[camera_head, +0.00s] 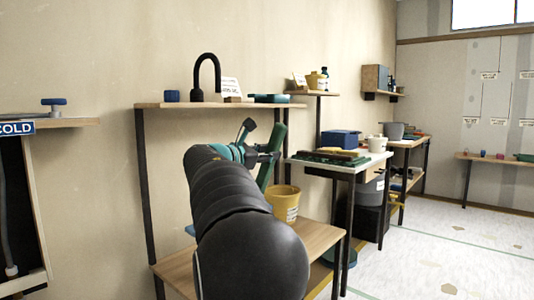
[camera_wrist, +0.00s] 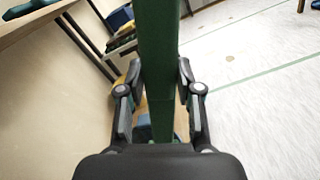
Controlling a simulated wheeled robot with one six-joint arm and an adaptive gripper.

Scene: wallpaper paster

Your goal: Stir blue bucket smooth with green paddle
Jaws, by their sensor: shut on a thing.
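The green paddle (camera_wrist: 158,45) is held between the two fingers of my gripper (camera_wrist: 159,82) and runs up the middle of the wrist view. In the head view the paddle (camera_head: 273,150) stands slightly tilted above the lower wooden bench, with my gripper (camera_head: 256,148) at it. A small blue patch (camera_head: 190,229) shows at the left of my arm on the bench. It may be part of the blue bucket, but my arm hides the rest. The wrist view shows a dark blue patch (camera_wrist: 141,134) behind the fingers, too covered to identify.
A yellow bucket (camera_head: 286,204) stands on the bench just right of my arm. A shelf (camera_head: 215,105) above holds a blue pot, a black arch and a teal tray. A cluttered side table (camera_head: 346,168) stands to the right. The floor at right is clear.

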